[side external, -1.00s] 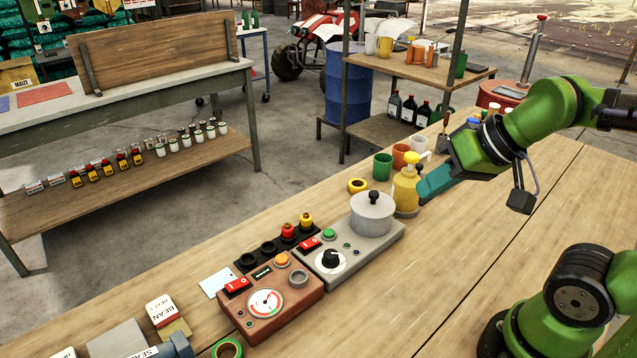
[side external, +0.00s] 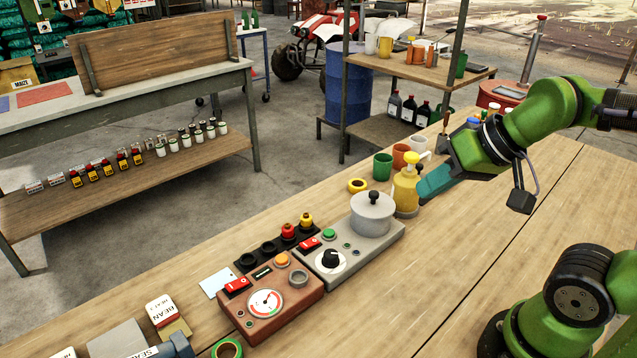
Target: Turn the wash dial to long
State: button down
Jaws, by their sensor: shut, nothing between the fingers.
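The wash dial appears to be the black knob (side external: 331,259) on a white round plate, set in the front of a grey panel box (side external: 368,262). Its marks are too small to read, so I cannot tell its setting. A lidded grey pot (side external: 373,216) stands on the same box, behind the dial to the right. My gripper (side external: 424,190) is shut, with teal fingers, just right of the yellow pump bottle (side external: 405,188) and well apart from the dial. I cannot tell whether the fingertips touch the bottle.
A brown box with a gauge (side external: 267,302) adjoins the grey box on the left. A black rack with red and yellow knobs (side external: 288,231) stands behind. Green (side external: 382,166) and orange cups stand past the bottle. The bench's right front (side external: 440,280) is clear.

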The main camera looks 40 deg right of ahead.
jog(key=c, duration=1.6)
grip_release()
jog(key=shift+f, duration=0.1)
jog(key=o, duration=0.7)
jog(key=w, duration=0.1)
jog(key=w+f+g, duration=0.1)
jog(key=w+a+n+g, duration=0.1)
jog(key=shift+w+f+h, duration=0.1)
jog(key=shift+f+h, duration=0.2)
jog(key=shift+f, duration=0.1)
jog(key=shift+o, duration=1)
jog(key=w+n, duration=0.1)
jog(key=w+a+n+g, duration=0.1)
jog(key=n, duration=0.1)
jog(key=w+f+n+g, duration=0.1)
jog(key=w, duration=0.1)
jog(key=shift+a, duration=0.4)
jog(key=n+g+h, duration=0.1)
jog(key=n+g, duration=0.2)
jog(key=n, duration=1.3)
send_over(331, 253)
jog(key=f, duration=0.2)
notch_tip(331, 253, down, 16)
jog(key=shift+r, duration=0.25)
jog(key=shift+c, duration=0.2)
jog(key=c, duration=1)
